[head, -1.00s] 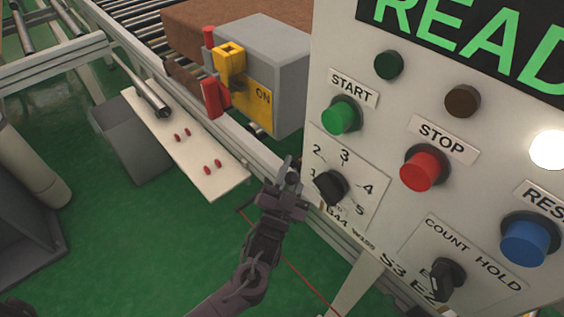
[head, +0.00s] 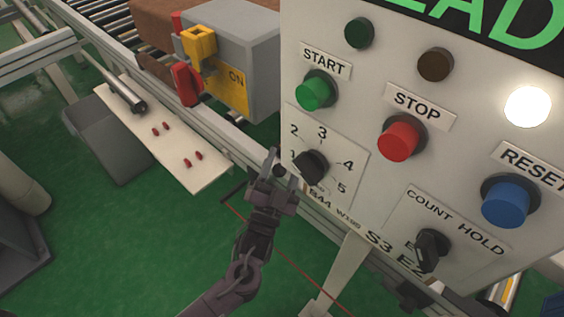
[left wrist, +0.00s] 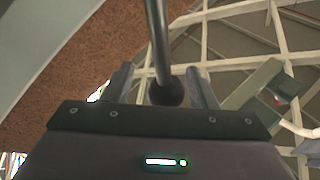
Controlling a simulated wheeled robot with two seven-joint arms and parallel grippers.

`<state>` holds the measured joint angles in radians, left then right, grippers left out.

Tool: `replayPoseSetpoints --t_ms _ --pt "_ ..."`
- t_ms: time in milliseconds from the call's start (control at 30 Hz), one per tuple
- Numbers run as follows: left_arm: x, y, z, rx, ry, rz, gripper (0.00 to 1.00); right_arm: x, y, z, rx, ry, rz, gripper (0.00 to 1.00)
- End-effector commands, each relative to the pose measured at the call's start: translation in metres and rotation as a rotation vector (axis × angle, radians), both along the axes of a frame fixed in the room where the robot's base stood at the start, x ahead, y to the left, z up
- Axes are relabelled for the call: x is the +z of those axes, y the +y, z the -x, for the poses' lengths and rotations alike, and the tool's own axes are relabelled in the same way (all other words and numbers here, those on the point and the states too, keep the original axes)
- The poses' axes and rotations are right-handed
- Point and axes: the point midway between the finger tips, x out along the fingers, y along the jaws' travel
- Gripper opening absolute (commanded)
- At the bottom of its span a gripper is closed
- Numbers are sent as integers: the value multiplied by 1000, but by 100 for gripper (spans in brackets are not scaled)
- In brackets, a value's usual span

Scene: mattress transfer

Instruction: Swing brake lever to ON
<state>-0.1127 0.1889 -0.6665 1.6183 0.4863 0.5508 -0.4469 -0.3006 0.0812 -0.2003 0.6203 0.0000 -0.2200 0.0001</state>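A yellow bracket (head: 199,44) with a red handle (head: 186,83) sits on a grey box (head: 240,45) with a yellow ON label (head: 236,80), at the upper left of the head view. My left gripper (head: 281,172) is at mid-picture, just left of the control panel and well below right of the red handle. In the left wrist view, a dark rod ending in a black ball (left wrist: 167,91) stands between the parted fingers. A gap shows on the ball's left; the right finger is very close to it, and contact cannot be told. My right gripper is not seen.
The control panel (head: 352,170) with buttons and dials fills the right side. A white shelf (head: 200,172) with small red pegs and the conveyor rail (head: 225,135) lie left of it. A brown mattress (head: 150,18) rests on rollers behind. Green floor is open below.

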Motion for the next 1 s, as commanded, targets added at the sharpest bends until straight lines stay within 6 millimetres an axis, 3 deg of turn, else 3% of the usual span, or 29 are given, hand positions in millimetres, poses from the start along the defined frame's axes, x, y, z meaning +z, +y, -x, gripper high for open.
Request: replayPoseSetpoints --t_ms 267,567,700,1000 --pt "0 2 1 3 -2 1 52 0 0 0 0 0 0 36" --pt "-22 11 40 1 2 0 52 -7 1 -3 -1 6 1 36" --pt "-30 16 58 1 2 0 52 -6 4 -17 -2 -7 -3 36" --pt "-33 19 68 1 -2 1 52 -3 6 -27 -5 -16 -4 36"
